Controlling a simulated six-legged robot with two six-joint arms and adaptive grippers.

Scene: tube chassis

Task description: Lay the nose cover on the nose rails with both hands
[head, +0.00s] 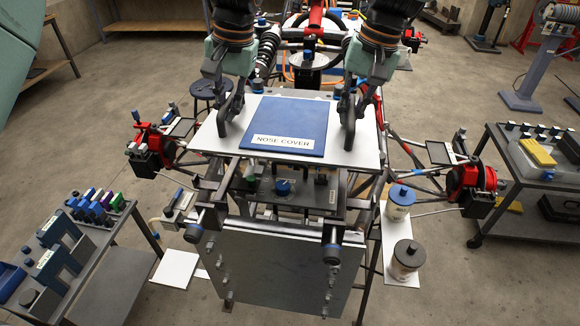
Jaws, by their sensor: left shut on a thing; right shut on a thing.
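The nose cover (364,148) is a wide white plate with a blue panel (292,118) labelled NOSE COVER in its middle. It lies roughly level above the front of the tube chassis. My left gripper (224,126) is shut on the cover left of the blue panel. My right gripper (348,140) is shut on it right of the panel. The nose rails (207,207) show as dark tubes sticking out from under the cover's near edge. Their rear parts are hidden under the cover, and I cannot tell if the cover touches them.
A dark box with a blue knob (283,187) sits between the rails, above a grey front panel (270,272). Red wheel hubs (470,183) stand out on both sides. Benches with parts stand at left (110,270) and right (560,187). Two canisters (408,257) stand at lower right.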

